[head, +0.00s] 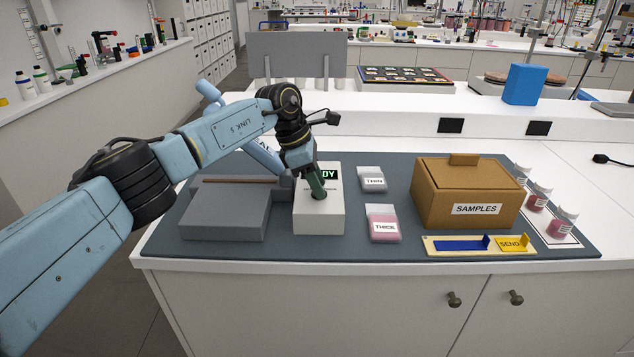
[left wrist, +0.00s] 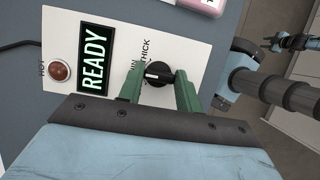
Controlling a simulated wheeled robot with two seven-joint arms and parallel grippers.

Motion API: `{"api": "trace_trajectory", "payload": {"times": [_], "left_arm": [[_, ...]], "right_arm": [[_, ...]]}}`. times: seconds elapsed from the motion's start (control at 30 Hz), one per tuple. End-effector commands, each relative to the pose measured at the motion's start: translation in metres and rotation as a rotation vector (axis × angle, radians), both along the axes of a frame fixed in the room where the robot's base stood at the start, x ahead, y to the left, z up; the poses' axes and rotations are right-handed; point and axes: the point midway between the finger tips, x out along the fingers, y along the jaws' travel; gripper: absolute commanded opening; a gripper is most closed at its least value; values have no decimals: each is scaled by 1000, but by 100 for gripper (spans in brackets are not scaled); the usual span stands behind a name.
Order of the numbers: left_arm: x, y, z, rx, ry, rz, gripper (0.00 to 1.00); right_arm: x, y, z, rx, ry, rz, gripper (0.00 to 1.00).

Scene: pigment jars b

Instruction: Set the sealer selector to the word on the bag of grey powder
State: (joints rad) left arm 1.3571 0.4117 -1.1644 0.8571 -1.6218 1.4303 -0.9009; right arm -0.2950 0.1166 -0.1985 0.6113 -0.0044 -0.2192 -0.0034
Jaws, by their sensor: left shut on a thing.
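The sealer's white front box (head: 319,215) stands on the dark mat, with a lit READY display (left wrist: 94,59) and a black selector knob (left wrist: 159,73). My left gripper (left wrist: 159,92) is shut on the knob, with one green finger on each side. The knob's white mark faces the printed words; THICK is readable, the other word is partly hidden. I cannot tell exactly which word the mark meets. The bag of grey powder (head: 373,185) reads THIN and lies right of the sealer. A bag of pink powder (head: 384,236) reads THICK. My right gripper does not show.
A grey block (head: 225,215) stands left of the white box. A brown SAMPLES box (head: 447,195), a tray marked SEND (head: 437,251) and several pink jars (head: 536,202) stand to the right. A red HOT lamp (left wrist: 60,70) is beside the display.

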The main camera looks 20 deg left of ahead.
Motion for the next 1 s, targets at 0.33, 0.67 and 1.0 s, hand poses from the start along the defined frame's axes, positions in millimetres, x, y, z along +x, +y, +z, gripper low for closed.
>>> {"api": "trace_trajectory", "payload": {"times": [0.33,0.67,1.0], "left_arm": [[1,0,2,1,-4,-10,12],[1,0,1,1,-2,-9,56],[0,3,8,1,-2,-8,56]], "right_arm": [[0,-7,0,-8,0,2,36],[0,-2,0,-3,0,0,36],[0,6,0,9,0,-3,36]]}}
